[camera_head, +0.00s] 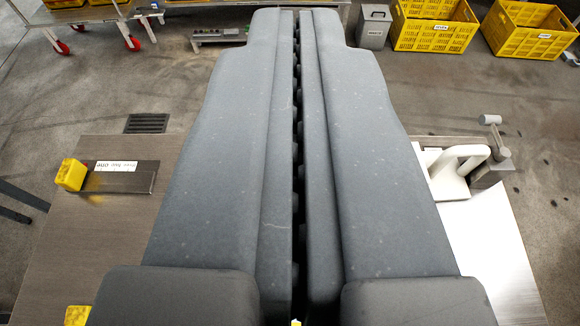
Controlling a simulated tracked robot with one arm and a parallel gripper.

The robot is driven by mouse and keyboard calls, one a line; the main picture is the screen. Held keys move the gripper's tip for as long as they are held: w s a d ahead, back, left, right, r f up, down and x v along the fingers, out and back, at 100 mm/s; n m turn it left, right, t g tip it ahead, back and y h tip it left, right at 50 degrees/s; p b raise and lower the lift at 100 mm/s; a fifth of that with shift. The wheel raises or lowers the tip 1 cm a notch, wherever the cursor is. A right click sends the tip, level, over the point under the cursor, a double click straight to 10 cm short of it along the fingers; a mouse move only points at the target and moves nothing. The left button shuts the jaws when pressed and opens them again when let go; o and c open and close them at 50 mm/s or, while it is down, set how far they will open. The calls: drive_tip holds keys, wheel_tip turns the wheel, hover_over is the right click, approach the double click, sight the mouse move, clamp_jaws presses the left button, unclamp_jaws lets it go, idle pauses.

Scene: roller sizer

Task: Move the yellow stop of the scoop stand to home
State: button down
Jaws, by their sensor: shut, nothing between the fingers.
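My gripper (298,14) fills the middle of the view, its two long dark grey fingers together with only a thin dark seam between them. It holds nothing. A yellow block (70,174), which looks like a stop, sits at the left end of a dark metal plate (124,182) on the left. A white label (116,166) with small black print, too small to read surely, lies along that plate. The block is left of my fingers, apart from them. I cannot tell for sure which part is the scoop stand; my fingers hide the middle.
Another yellow piece (77,316) shows at the lower left edge. A white handle (458,160) and a grey post with a knob (493,135) stand at right. Yellow crates (433,36) and a grey bin (374,27) stand on the floor behind. A wheeled cart is at top left.

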drive_tip(key=w+a+f+g+h+p, duration=0.1)
drive_tip(key=w+a+f+g+h, duration=0.15)
drive_tip(key=w+f, duration=0.6)
drive_tip(key=w+a+f+g+h, duration=0.15)
drive_tip(key=w+f+g, duration=0.35)
drive_tip(key=f, duration=0.6)
drive_tip(key=w+a+f+g+h, duration=0.1)
drive_tip(key=w+a+f, duration=0.2)
drive_tip(key=f, duration=0.8)
drive_tip(key=w+a+f+g, duration=0.2)
drive_tip(key=f, duration=0.9)
drive_tip(key=shift+m, duration=0.3)
drive_tip(key=x, duration=0.9)
drive_tip(key=shift+w+d+f, duration=0.1)
drive_tip(key=shift+w+f, duration=0.1)
drive_tip(key=d, duration=0.1)
drive_tip(key=d+b, duration=0.1)
drive_tip(key=d, duration=0.1)
drive_tip(key=shift+w+f, duration=0.2)
drive_tip(key=shift+w+d, duration=0.1)
drive_tip(key=shift+d, duration=0.6)
